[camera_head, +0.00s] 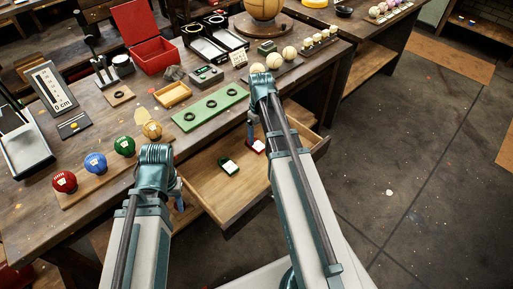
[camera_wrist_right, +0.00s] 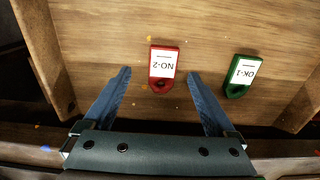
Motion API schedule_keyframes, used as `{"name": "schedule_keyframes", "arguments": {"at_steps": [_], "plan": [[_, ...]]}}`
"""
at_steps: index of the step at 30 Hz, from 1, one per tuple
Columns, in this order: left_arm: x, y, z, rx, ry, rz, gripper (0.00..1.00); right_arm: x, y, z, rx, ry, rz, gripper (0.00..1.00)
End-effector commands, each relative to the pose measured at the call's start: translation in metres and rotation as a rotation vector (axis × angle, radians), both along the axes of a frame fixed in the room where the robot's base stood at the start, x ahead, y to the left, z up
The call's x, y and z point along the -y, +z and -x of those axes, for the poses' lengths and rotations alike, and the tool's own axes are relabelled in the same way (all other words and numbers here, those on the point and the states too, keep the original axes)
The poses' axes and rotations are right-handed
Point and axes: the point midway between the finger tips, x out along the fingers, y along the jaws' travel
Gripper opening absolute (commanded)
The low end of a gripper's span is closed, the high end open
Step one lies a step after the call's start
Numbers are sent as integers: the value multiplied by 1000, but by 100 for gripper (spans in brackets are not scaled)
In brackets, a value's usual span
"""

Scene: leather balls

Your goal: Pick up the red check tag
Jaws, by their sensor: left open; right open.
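The red check tag (camera_wrist_right: 163,67) lies flat in the open wooden drawer, with a white label reading NO-2. In the head view the red tag (camera_head: 259,147) is partly hidden by my right arm. My right gripper (camera_wrist_right: 159,74) is open above the drawer, and the tag appears between its fingertips; I cannot tell the remaining height. A green tag (camera_wrist_right: 240,76) labelled OK-1 lies beside the red one; it also shows in the head view (camera_head: 229,166). My left gripper (camera_head: 179,197) is by the drawer's left front edge, largely hidden by its own arm.
The pulled-out drawer (camera_head: 222,195) has wooden walls around the tags. Above it, the workbench (camera_head: 100,208) holds red, blue and green balls on a wooden stand, a green strip (camera_head: 211,106), a yellow tray (camera_head: 173,94) and an open red box (camera_head: 154,56).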

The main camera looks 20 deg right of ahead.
Motion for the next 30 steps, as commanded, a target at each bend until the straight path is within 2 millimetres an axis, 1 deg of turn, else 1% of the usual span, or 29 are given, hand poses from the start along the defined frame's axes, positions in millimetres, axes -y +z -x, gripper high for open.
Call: {"name": "schedule_keyframes", "arguments": {"at_steps": [5, 10, 13, 16, 23, 24, 26, 30], "plan": [[0, -15, 0, 0, 0, 0, 45, -1, -15, 3, 0, 0, 0, 91], [0, -36, 0, 0, 0, 0, 45, -4, -36, 8, 0, 0, 0, 91], [0, -48, 0, 0, 0, 0, 45, -3, -48, 7, 0, 0, 0, 91], [0, -53, 0, 0, 0, 0, 45, -3, -53, 7, 0, 0, 0, 91], [0, -51, 0, 0, 0, 0, 45, -3, -51, 7, 0, 0, 0, 91], [0, -51, 0, 0, 0, 0, 45, -3, -51, 7, 0, 0, 0, 88], [0, -51, 0, 0, 0, 0, 45, -3, -51, 7, 0, 0, 0, 77], [0, -51, 0, 0, 0, 0, 45, -3, -51, 7, 0, 0, 0, 52]]}}
